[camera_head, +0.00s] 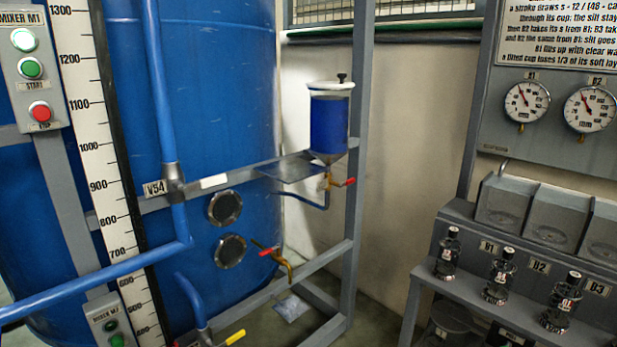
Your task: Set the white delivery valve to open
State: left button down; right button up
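I cannot make out a white-handled delivery valve in the head view. Valves that show are a red-handled brass valve (327,183) under the small blue cup, another red-handled brass tap (273,256) low on the blue tank, and a yellow-handled valve (228,339) at the bottom edge. A grey fitting (173,182) on the blue pipe stands beside a V54 label (154,188). Neither of my grippers shows in this view.
A large blue tank (215,90) with a scale strip (98,130) fills the left. A grey frame post (358,120) stands right of it. Gauges (526,101) and black-topped bottles (499,275) are on the right rack. Floor shows between tank and rack.

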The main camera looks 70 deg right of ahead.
aim_at(210, 183)
jog(key=z, duration=1.55)
